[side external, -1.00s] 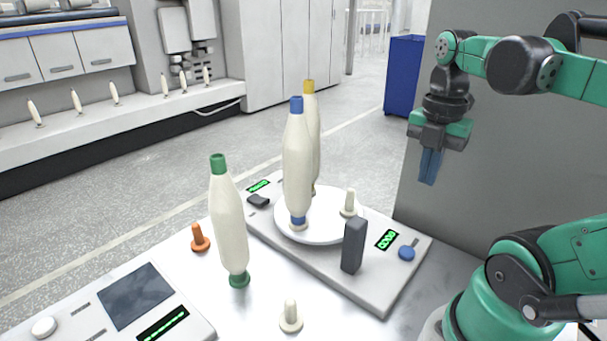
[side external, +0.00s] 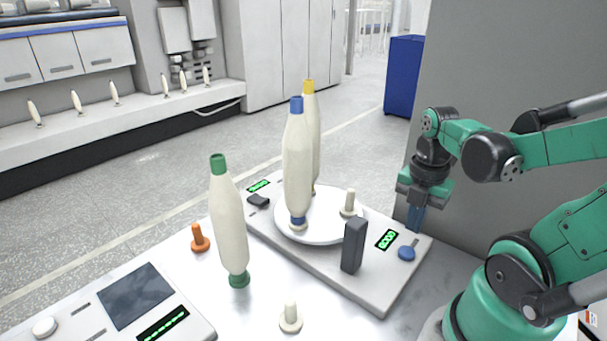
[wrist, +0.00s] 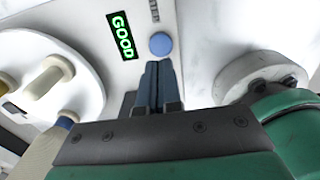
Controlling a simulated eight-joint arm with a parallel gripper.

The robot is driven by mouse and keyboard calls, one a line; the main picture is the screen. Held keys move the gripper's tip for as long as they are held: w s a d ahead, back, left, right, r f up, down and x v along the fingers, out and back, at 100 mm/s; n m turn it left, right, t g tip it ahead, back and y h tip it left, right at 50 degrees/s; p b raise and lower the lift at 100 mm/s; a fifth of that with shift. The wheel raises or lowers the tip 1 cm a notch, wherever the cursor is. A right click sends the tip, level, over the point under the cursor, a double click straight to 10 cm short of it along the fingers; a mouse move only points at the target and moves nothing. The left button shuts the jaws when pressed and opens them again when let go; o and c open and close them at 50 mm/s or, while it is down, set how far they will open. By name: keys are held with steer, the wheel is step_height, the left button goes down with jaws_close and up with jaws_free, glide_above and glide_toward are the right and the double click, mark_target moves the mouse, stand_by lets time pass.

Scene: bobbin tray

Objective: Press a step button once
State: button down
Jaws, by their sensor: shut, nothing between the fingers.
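A blue round step button (side external: 407,253) sits at the right end of the grey tray unit (side external: 375,292), beside a lit green display (side external: 387,240). In the wrist view the blue button (wrist: 160,44) lies just past my fingertips, and the display (wrist: 122,36) reads GOOD. My gripper (side external: 415,228) is shut and empty, pointing down above and slightly behind the button. In the wrist view its two blue fingers (wrist: 154,66) are together. I cannot tell a touch; a gap seems to remain. A white round button (side external: 44,327) is on a second panel at the front left.
A white turntable (side external: 322,232) carries a blue-capped bobbin (side external: 297,165), a yellow-capped bobbin (side external: 313,135) and an empty peg (side external: 348,204). A dark upright block (side external: 353,246) stands near the button. A green-capped bobbin (side external: 229,220) and an orange peg (side external: 200,240) stand left.

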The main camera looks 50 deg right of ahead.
mark_target(407, 250)
steer(key=shift+f, duration=2.25)
steer(key=shift+f, duration=0.1)
steer(key=shift+f, duration=0.8)
steer(key=shift+r, duration=4.15)
steer(key=w+a+r, duration=0.4)
steer(key=a, duration=0.7)
steer(key=w+a+r, duration=0.4)
steer(key=a, duration=0.7)
steer(key=w+a+r, duration=0.3)
steer(key=w+a, duration=0.2)
steer(key=a, duration=0.6)
steer(key=shift+a+r, duration=0.35)
steer(key=shift+r, duration=0.05)
